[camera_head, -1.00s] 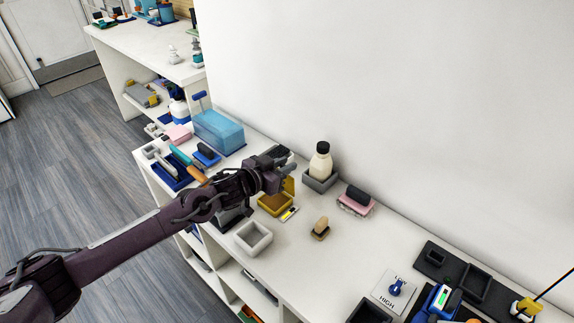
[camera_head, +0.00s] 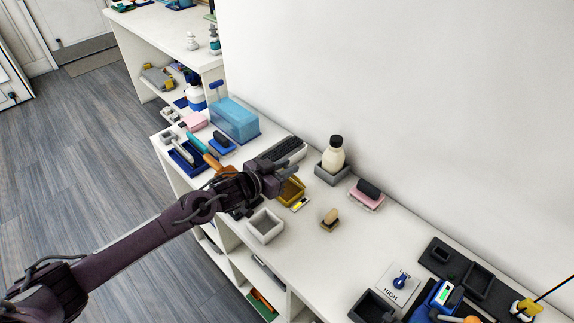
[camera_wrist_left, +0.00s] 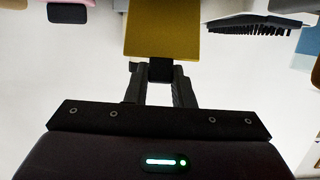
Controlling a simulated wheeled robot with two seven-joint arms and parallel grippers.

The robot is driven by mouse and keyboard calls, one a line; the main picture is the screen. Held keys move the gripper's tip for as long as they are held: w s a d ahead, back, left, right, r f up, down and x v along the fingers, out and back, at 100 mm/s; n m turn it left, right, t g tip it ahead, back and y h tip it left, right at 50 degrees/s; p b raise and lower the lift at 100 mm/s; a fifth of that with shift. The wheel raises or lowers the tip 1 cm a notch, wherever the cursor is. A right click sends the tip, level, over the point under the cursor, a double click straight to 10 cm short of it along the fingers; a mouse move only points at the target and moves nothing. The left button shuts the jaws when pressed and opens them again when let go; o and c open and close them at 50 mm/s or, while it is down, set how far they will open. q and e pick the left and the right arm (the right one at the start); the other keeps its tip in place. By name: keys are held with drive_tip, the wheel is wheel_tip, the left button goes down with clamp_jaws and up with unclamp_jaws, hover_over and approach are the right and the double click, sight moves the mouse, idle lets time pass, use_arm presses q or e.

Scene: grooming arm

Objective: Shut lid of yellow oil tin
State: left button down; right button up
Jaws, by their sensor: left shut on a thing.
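The yellow oil tin (camera_head: 291,191) stands on the white counter, partly hidden behind my left gripper (camera_head: 287,172). In the left wrist view a flat yellow panel, its lid (camera_wrist_left: 162,32), fills the top middle. A small dark tab (camera_wrist_left: 160,71) at its near edge lies between the fingertips of my left gripper (camera_wrist_left: 160,83), which is shut on it. The gripper hides the lid's angle in the head view, so I cannot tell how far it stands open. My right gripper is not in view.
A dark-bristled brush (camera_head: 284,150) lies behind the tin. A cream bottle (camera_head: 334,155) stands in a grey holder to the right.

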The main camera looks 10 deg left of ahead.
use_arm(q)
drive_tip(key=shift+s+f, duration=0.15)
drive_tip(key=shift+f, duration=0.3)
drive_tip(key=c, duration=1.5)
unclamp_jaws()
drive_tip(key=shift+o, duration=1.3)
drive_tip(key=shift+a+r, duration=0.1)
drive_tip(key=shift+r, duration=0.15)
drive_tip(key=v, duration=0.7)
drive_tip(key=shift+s+a+b, duration=0.15)
drive_tip(key=shift+s+b, duration=0.15)
drive_tip(key=shift+r, duration=0.1)
